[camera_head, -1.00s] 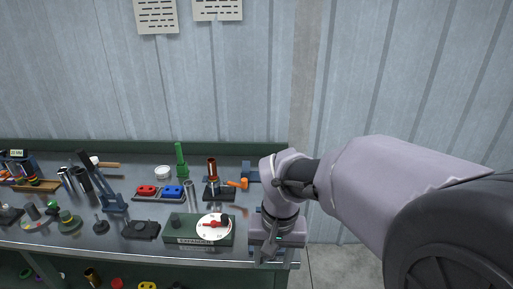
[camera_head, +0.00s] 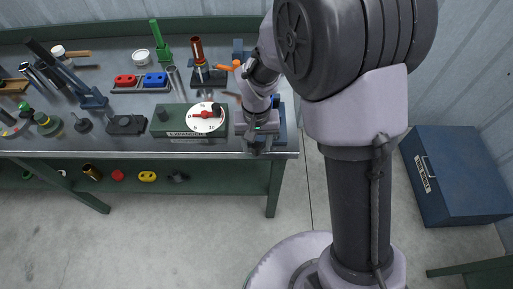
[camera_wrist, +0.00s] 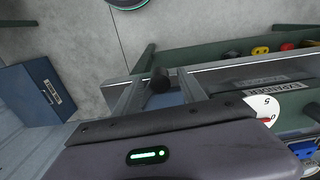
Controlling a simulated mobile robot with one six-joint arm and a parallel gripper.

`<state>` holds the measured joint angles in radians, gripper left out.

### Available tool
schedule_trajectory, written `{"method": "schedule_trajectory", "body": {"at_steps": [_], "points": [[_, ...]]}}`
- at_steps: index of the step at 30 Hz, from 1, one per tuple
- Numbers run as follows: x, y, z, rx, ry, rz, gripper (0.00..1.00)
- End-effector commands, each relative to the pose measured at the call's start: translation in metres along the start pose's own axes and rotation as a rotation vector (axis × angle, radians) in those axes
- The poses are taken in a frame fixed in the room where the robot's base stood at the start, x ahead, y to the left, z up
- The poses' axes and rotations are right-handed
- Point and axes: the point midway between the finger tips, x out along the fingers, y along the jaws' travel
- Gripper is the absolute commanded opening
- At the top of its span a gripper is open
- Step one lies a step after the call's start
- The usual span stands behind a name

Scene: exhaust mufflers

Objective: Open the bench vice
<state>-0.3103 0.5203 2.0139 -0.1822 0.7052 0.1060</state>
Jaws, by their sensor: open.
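The bench vice (camera_head: 281,124) is a blue block at the right end of the green bench. My arm hides most of it in the head view. In the wrist view, blue vice body (camera_wrist: 167,99) shows between my fingers, with a dark round knob or handle end (camera_wrist: 160,78) in front of it. My gripper (camera_head: 258,146) is over the vice's front side at the bench edge. In the wrist view, my gripper (camera_wrist: 160,88) has its two grey fingers apart, on either side of the dark knob. Whether they touch it I cannot tell.
A green expander box (camera_head: 175,122) with a white dial (camera_head: 205,117) stands just left of my gripper. An orange-handled tool (camera_head: 228,67) lies behind. A blue chest (camera_head: 455,175) stands on the floor at right. Grey floor in front of the bench is clear.

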Motion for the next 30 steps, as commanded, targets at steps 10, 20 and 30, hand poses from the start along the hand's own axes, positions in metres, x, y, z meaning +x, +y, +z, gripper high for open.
{"method": "schedule_trajectory", "body": {"at_steps": [10, 20, 30], "points": [[0.0102, 0.0, 0.0001, 0.0, 0.0, 0.0, 0.49], [0.01, 0.0, 0.0001, 0.0, 0.0, 0.0, 0.0], [0.0098, 0.0, 0.0001, 0.0, 0.0, 0.0, 0.0]]}}
